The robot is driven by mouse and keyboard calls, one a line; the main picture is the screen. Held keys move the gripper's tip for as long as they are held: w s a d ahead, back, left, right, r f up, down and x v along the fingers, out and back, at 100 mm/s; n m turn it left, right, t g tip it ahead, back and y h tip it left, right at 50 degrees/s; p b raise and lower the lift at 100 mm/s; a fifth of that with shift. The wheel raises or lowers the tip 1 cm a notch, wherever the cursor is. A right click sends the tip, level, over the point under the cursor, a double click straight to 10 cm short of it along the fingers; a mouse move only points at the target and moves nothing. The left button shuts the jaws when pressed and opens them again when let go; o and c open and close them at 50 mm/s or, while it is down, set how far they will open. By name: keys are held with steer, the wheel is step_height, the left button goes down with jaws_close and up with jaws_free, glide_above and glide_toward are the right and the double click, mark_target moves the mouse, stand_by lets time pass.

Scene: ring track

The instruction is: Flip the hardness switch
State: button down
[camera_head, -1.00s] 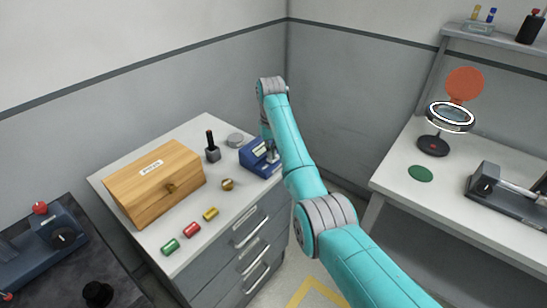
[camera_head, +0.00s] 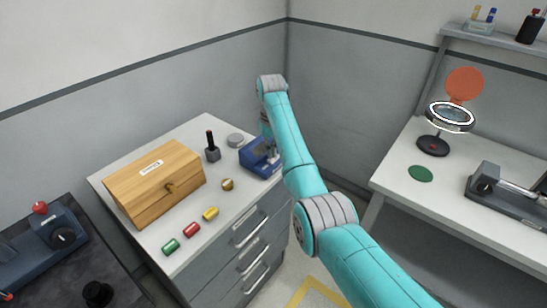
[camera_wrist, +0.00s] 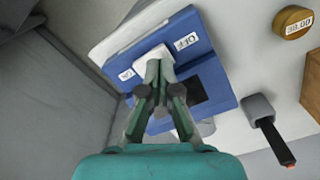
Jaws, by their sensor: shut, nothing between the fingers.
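The hardness device is a blue box (camera_head: 256,158) at the right back corner of the drawer cabinet, partly hidden by my arm. In the wrist view the blue box (camera_wrist: 215,75) has a white switch (camera_wrist: 152,58) between an "OFF" label (camera_wrist: 185,42) and a second label (camera_wrist: 126,74), which reads "ON". My gripper (camera_wrist: 160,66) is shut and empty, its fingertips over the white switch and seeming to touch it. The fingertips hide part of the switch, so I cannot tell which way it is tipped. A dark screen or recess on the box lies beside the fingers.
A wooden box (camera_head: 155,183), a dark-handled stamp (camera_head: 212,147), a brass weight (camera_head: 228,184) and a grey disc (camera_head: 235,140) share the cabinet top. Green, red and yellow cylinders (camera_head: 191,230) lie along its front. A white bench (camera_head: 410,193) stands at right.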

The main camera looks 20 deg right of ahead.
steer(key=shift+r, duration=2.75)
